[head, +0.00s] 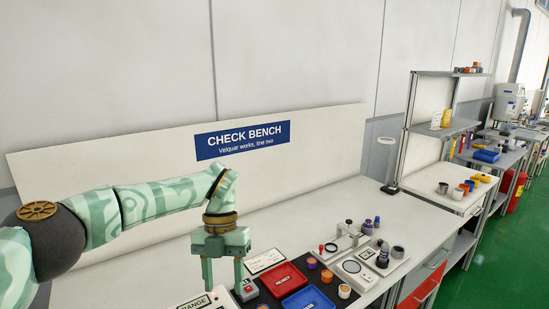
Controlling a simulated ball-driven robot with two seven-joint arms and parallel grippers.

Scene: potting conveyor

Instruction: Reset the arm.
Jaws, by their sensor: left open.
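My left arm comes in from the left, patterned in pale and dark green. My left gripper (223,272) points down over the check bench (316,225), with its two fingers apart and nothing visible between them. Its fingertips are close to a small grey box with a red button (246,289), which stands just to the right of them. I cannot tell whether they touch anything. My right gripper is not in the view.
A red tray (283,279) and a blue tray (308,299) lie right of the gripper, with small pots (327,276) beside them. A scale (352,268) stands further right. A lamp (390,172) stands behind. The back left of the bench is clear.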

